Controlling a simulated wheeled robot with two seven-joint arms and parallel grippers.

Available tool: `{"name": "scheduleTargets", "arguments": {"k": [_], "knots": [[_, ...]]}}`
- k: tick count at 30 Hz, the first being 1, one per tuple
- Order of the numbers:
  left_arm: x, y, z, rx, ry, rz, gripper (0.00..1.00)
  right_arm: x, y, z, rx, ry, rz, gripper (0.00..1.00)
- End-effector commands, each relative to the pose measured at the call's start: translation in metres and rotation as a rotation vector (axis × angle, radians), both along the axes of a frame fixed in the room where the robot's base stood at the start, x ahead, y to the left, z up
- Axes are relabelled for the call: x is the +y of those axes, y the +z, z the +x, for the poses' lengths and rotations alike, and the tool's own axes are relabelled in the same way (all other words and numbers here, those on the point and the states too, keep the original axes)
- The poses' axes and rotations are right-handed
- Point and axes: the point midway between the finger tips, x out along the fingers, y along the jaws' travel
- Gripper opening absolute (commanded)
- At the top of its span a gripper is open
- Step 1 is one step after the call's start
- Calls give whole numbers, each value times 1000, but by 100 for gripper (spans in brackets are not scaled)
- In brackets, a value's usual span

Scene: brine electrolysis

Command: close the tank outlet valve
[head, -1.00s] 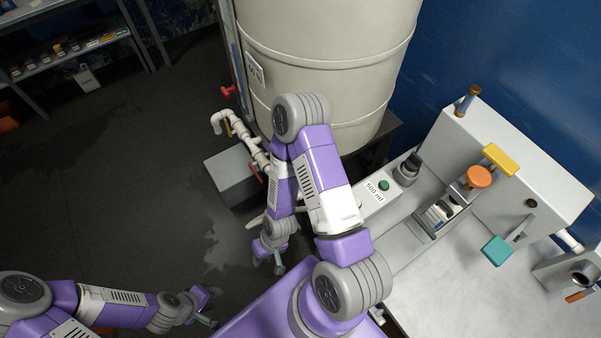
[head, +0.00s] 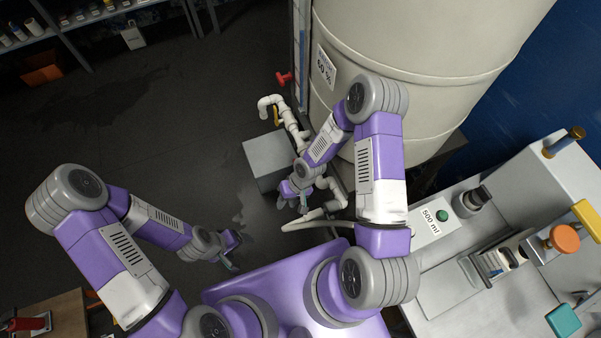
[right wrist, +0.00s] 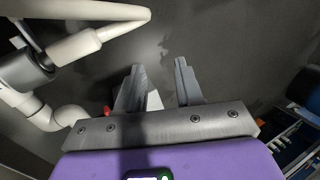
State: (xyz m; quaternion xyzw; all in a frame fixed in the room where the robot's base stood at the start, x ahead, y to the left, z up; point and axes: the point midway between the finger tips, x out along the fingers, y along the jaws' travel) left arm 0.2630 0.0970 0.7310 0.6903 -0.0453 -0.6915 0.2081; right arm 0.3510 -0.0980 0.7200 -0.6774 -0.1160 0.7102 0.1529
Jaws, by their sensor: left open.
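The big cream tank (head: 400,60) stands at the back. A red handle (head: 284,78) sits above, beside the tank's sight tube. The lower pipes are partly hidden by my right arm. My right gripper (head: 303,202) is in front of these pipes; in the right wrist view (right wrist: 158,72) its fingers are apart with nothing between them. A small red part (right wrist: 107,110) shows beside the left finger there. My left gripper (head: 229,260) is open over the floor, away from the pipes.
A grey box (head: 266,160) stands on the floor under the pipes. A steel bench (head: 440,290) with a green button and coloured knobs is at right. Shelves (head: 90,22) stand far left.

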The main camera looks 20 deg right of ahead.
Motion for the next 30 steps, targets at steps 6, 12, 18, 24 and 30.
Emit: {"name": "scheduleTargets", "arguments": {"k": [6, 12, 18, 24, 30], "knots": [[0, -26, -1, 2, 0, 0, 77, -59, -26, 82, -28, 88, -228, 36], [0, -32, 0, 1, 0, 0, 77, -95, -27, 117, -48, 86, -370, 36], [0, -37, 0, 1, 0, 0, 77, -98, -52, 118, -48, 87, -384, 36], [0, -43, 0, 1, 0, 0, 77, -98, -83, 119, -50, 86, -382, 36], [0, -45, 0, 1, 0, 0, 77, -98, -98, 119, -51, 86, -382, 36]]}}
